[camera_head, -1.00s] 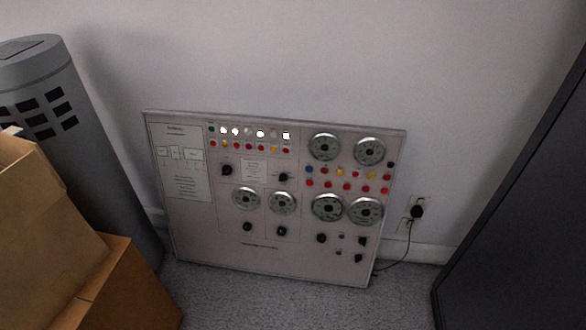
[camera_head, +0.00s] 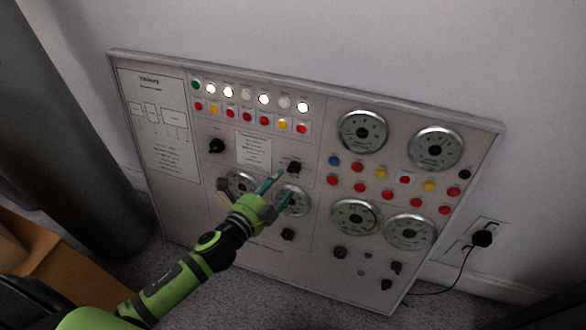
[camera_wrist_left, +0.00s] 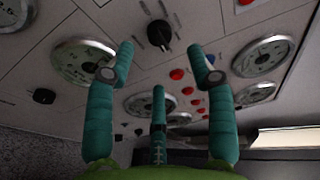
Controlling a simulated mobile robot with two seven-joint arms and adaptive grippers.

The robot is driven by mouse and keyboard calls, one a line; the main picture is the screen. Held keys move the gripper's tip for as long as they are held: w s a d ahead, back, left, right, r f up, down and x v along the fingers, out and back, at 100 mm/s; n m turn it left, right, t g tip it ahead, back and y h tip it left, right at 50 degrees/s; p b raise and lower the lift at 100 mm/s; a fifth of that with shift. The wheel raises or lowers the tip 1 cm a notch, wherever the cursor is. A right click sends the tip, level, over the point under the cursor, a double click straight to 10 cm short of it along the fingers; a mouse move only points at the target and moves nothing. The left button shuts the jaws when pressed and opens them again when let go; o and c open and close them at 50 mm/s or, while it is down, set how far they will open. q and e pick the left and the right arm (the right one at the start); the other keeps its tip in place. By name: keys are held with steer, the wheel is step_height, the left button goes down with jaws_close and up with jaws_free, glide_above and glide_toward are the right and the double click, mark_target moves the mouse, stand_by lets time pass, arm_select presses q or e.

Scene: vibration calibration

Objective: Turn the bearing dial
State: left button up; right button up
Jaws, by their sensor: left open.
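The beige control panel (camera_head: 330,90) leans against the wall, with several black knobs and round gauges. My left gripper (camera_head: 284,184), with teal fingers, is open in front of the panel's middle. Its fingertips are just below a black knob (camera_head: 294,167) at the upper centre. In the left wrist view this knob (camera_wrist_left: 158,33) shows beyond and between the spread fingers (camera_wrist_left: 161,52), with no visible contact. Another black knob (camera_head: 217,146) sits to its left. The labels are too small to tell which is the bearing dial. My gripper partly hides the two lower-left gauges. My right gripper is not in view.
A grey cylinder (camera_head: 70,130) and a cardboard box (camera_head: 60,270) stand at the left. A plug with a black cable (camera_head: 482,239) is in the wall outlet at the right. Carpet (camera_head: 350,305) lies below the panel.

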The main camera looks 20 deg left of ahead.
mark_target(291, 172)
arm_select(q)
steer(key=shift+b+x, duration=0.4)
steer(key=shift+x, duration=2.65)
jaws_close()
